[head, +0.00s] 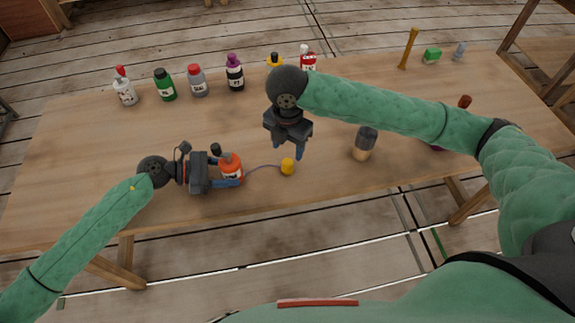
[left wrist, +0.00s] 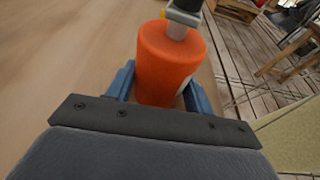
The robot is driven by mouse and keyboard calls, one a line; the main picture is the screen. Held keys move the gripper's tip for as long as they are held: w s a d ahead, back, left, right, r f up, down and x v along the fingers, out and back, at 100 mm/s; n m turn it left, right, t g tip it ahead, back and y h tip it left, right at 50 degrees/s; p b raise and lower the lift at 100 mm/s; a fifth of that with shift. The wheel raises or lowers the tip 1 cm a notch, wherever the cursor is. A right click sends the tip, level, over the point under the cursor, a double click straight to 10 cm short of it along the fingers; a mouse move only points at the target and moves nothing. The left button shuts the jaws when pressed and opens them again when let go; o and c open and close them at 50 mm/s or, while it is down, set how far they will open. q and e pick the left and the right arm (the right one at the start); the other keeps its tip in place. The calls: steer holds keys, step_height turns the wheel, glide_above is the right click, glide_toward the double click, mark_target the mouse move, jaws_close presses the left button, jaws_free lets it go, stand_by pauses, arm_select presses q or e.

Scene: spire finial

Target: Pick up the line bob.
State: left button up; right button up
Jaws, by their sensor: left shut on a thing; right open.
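A small yellow bob (head: 287,167), which I take to be the line bob, is on the wooden table near its front edge. A thin purplish line runs left from it to an orange bottle (head: 231,165) with a dark top. My left gripper (head: 229,172) is shut on the orange bottle. In the left wrist view the orange bottle (left wrist: 166,65) sits between the blue fingers, with a grey and yellow fitting at its end. My right gripper (head: 287,150) is open, pointing down just behind and above the yellow bob. Whether its fingertips touch the bob cannot be told.
Several bottles, including a green one (head: 164,85) and a dark one (head: 234,72), line the table's back edge. A grey-topped cylinder (head: 364,142) stands right of the bob. A yellow-brown tool (head: 408,48) and a green block (head: 432,55) are at back right. The left tabletop is clear.

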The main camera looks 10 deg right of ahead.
mark_target(287, 162)
steer(key=shift+w+f, duration=0.2)
steer(key=shift+f, duration=1.9)
steer(key=shift+w+f, duration=0.15)
steer(key=shift+f, duration=1.9)
steer(key=shift+c, duration=0.4)
steer(key=c, duration=0.9)
steer(key=shift+r, duration=0.15)
step_height(287, 162, up, 10)
steer(key=shift+f, duration=0.1)
steer(key=shift+f, duration=0.1)
steer(key=shift+f, duration=4.35)
